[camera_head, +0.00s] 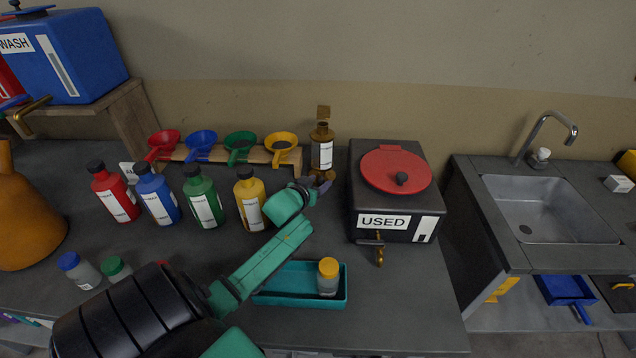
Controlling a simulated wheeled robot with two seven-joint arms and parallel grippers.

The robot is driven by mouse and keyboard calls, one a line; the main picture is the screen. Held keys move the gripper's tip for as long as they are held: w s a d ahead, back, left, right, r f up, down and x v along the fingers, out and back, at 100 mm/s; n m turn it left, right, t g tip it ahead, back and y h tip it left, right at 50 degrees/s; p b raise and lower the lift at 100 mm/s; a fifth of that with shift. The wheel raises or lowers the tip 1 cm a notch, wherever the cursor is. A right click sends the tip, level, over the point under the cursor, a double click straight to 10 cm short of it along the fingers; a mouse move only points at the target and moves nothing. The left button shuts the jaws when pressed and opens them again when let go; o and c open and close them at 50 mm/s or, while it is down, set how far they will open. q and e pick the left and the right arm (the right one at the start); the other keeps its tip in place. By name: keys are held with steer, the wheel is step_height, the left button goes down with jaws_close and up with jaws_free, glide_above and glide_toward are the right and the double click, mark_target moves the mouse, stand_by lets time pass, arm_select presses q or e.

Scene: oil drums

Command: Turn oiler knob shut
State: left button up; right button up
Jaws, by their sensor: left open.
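A brown bottle (322,160) with a white label and a brown top piece (323,113) stands upright at the back of the counter; it is the likeliest oiler. I cannot make out its knob. My left arm reaches in from the lower left, and my left gripper (320,187) is open at the bottle's lower front. The fingers are small and dark, and I cannot tell whether they touch the bottle. A black drum labelled USED (366,205) with a red lid (385,165) stands to the right. Its brass tap (379,250) is on the front. My right gripper is not in view.
Several coloured bottles (201,197) stand left of the gripper, with a funnel rack (262,156) behind. A teal tray (275,298) holds a yellow-capped jar (328,277). A blue WASH drum (75,55) sits on a shelf at left. The sink (550,208) is at right.

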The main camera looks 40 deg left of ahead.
arm_select(q)
jaws_close()
steer(key=shift+r+m+g+p, duration=0.15)
steer(key=shift+m+g+p, duration=0.25)
steer(key=shift+p, duration=0.3)
steer(key=shift+w+d+m+g+y+p, duration=0.15)
steer(key=shift+m+g+y+p, duration=0.35)
steer(key=shift+p, duration=0.25)
steer(key=shift+d+m+g+y+p, duration=0.1)
steer(key=shift+m+g+y+p, duration=0.3)
steer(key=shift+m, duration=0.2)
steer(key=shift+w+m+g+y, duration=0.15)
steer(key=shift+m+g+y, duration=0.15)
steer(key=shift+m+y, duration=0.15)
steer(key=shift+d, duration=0.1)
